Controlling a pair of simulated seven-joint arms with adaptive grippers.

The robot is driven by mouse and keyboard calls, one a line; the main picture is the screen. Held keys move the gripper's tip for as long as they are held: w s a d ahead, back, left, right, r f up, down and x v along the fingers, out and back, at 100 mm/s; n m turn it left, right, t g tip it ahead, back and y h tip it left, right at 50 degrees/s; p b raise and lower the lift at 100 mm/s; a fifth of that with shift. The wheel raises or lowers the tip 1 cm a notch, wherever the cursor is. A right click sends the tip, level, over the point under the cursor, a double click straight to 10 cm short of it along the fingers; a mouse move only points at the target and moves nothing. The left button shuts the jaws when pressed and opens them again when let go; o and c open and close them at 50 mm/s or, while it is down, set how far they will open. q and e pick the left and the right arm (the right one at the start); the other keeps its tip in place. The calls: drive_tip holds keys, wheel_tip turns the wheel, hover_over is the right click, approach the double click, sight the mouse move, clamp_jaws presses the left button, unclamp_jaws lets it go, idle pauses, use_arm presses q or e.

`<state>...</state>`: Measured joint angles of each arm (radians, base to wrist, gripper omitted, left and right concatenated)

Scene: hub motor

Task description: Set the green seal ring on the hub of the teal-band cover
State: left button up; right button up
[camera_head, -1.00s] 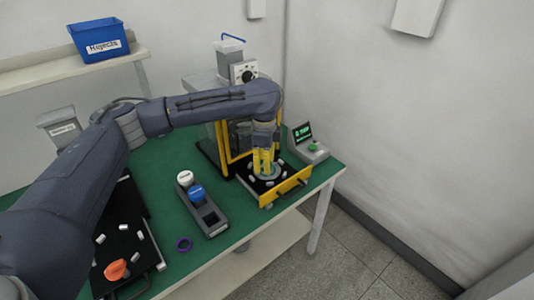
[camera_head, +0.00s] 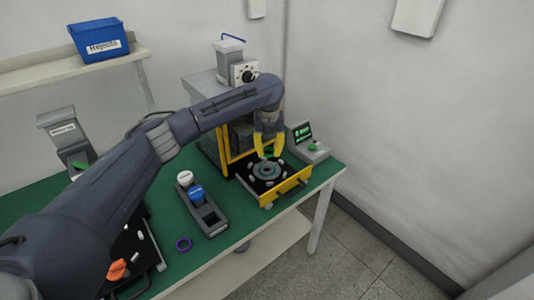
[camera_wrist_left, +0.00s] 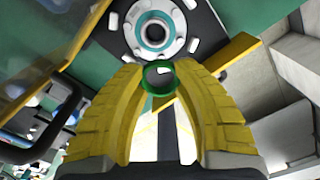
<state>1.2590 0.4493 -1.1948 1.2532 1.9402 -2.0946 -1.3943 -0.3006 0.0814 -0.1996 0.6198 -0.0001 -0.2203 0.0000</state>
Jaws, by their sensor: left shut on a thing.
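The green seal ring (camera_wrist_left: 158,78) is held between the yellow fingertips of my left gripper (camera_wrist_left: 158,80) in the left wrist view. In the head view my left gripper (camera_head: 269,155) is above the back part of the yellow-fronted drawer, and a bit of green shows between its tips. The teal-band cover (camera_head: 266,171) lies in that drawer. In the left wrist view the cover (camera_wrist_left: 155,33) shows its round hub and several bolts, just beyond the ring. The ring appears apart from the hub. My right gripper is not in view.
The yellow-fronted drawer (camera_head: 286,188) sticks out of the yellow-framed machine. A screen box (camera_head: 308,142) stands to its right. A holder with white and blue capped items (camera_head: 204,214) and a purple ring (camera_head: 183,244) are to its left. An orange part (camera_head: 116,269) lies at lower left.

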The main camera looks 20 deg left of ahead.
sight(267, 171)
use_arm(q)
drive_tip(key=f+m, duration=0.1)
drive_tip(key=m, duration=0.1)
drive_tip(key=w+f+m, duration=0.1)
drive_tip(key=m, duration=0.2)
drive_tip(key=w+a+f+m, duration=0.1)
drive_tip(key=m, duration=0.1)
drive_tip(key=shift+a+f+m, duration=0.1)
drive_tip(key=shift+f+m, duration=0.05)
drive_tip(key=shift+m, duration=0.15)
drive_tip(key=shift+f, duration=1.5)
drive_tip(key=shift+f, duration=0.2)
drive_tip(key=shift+f, duration=0.4)
drive_tip(key=shift+f, duration=0.75)
drive_tip(key=o, duration=0.9)
drive_tip(key=shift+c, duration=0.2)
wheel_tip(267, 171, up, 12)
